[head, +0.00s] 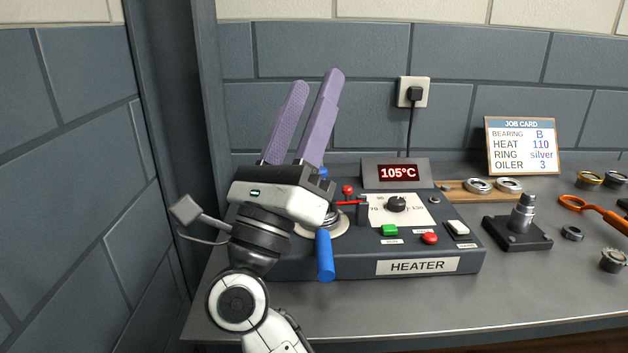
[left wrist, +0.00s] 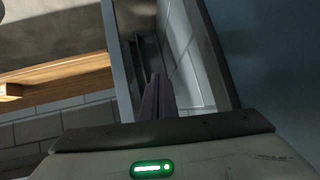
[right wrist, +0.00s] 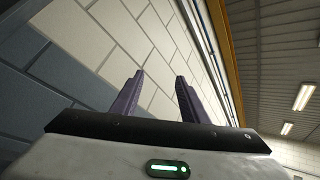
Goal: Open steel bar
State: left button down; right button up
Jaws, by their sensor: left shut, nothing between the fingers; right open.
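The heater (head: 415,268) stands on the bench in the head view, its display (head: 397,173) reading 105°C. A blue handle (head: 325,256) sticks out at its front left. I cannot clearly make out a steel bar; my right gripper covers much of the heater's left part. A round metal piece (head: 330,222) shows partly behind that gripper. My right gripper (head: 316,79) points up with its purple fingers apart and empty; it also shows in the right wrist view (right wrist: 159,76). My left gripper (left wrist: 155,78) is shut and empty, seen only in the left wrist view.
The heater has a dial (head: 396,204), a green button (head: 390,230) and a red button (head: 429,238). To its right are a black stand with a metal post (head: 520,220), rings on a wooden board (head: 452,195), orange tool (head: 588,205) and job card (head: 523,146). The front bench is clear.

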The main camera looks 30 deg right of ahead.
jog(key=w+d+f+m+g+y, duration=0.3)
jog(key=d+f+m+y, duration=0.1)
jog(key=f+m, duration=0.1)
jog(key=y, duration=0.4)
send_near(323, 168)
jog(key=w+x, duration=0.1)
jog(key=x, duration=0.3)
jog(key=shift+g, duration=0.4)
jog(key=p+x, duration=0.1)
jog(key=x, duration=0.7)
jog(key=shift+d+f+p, duration=0.1)
jog(key=shift+f+p, duration=0.05)
jog(key=shift+p, duration=0.25)
pick_arm(q)
jog(key=f+n, duration=0.1)
jog(key=f+n+g, duration=0.1)
jog(key=n, duration=0.1)
jog(key=shift+d+f+g+y, duration=0.1)
jog(key=shift+d+g+y, duration=0.2)
jog(key=shift+y, duration=0.1)
pick_arm(e)
jog(key=shift+w+d, duration=0.2)
jog(key=shift+d, duration=0.15)
grip_shut()
